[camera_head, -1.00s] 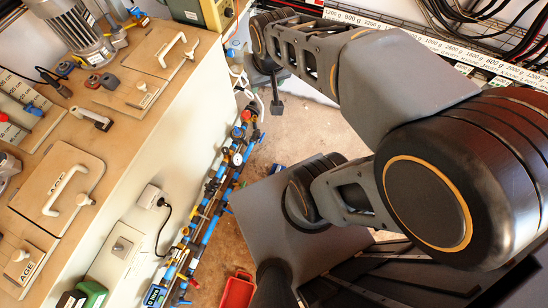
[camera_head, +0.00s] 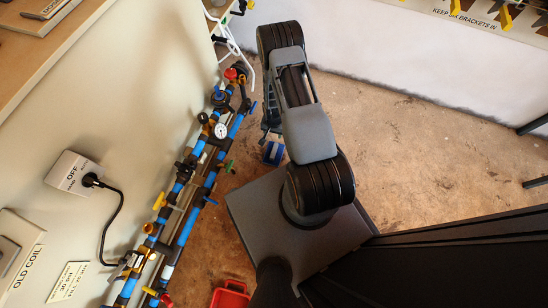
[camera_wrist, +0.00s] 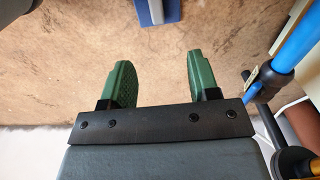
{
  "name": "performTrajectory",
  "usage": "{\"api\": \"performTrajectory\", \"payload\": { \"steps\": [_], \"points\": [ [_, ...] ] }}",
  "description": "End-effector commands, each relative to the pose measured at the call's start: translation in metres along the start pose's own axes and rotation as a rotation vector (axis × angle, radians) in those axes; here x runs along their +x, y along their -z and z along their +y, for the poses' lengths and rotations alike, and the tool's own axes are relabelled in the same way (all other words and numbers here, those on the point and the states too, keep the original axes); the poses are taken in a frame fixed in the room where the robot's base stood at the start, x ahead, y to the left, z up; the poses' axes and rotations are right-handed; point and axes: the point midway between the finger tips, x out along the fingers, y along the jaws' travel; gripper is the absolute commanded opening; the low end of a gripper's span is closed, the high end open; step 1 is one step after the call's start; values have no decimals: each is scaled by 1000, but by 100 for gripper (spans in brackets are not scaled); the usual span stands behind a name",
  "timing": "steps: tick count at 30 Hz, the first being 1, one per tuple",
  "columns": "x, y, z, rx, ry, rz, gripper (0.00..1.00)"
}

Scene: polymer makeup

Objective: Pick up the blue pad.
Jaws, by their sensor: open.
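The blue pad (camera_head: 273,152) lies on the brown floor, beside the pipe rack and just beyond my dark base. In the wrist view the blue pad (camera_wrist: 172,12) shows at the top edge, partly cut off, with a pale grey piece standing on its middle. My gripper (camera_wrist: 158,65) is open and empty, its two green fingers spread with bare floor between them. The pad is ahead of the fingertips and apart from them. In the head view my arm hides most of the gripper.
A rack of blue and black pipes (camera_head: 190,180) with valves runs along the left, and blue pipe (camera_wrist: 300,45) shows close on the right in the wrist view. A red crate (camera_head: 230,295) stands at the bottom. The floor (camera_head: 420,150) to the right is clear.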

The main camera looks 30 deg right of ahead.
Motion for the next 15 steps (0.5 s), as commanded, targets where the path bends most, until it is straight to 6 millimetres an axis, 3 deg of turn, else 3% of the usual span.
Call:
{"api": "performTrajectory", "payload": {
  "steps": [1,3,15],
  "points": [
    [18,-3,3,9,-3,-4,55],
    [32,-6,6,19,-5,-8,55],
    [104,-10,9,27,-7,-11,55]
  ]
}}
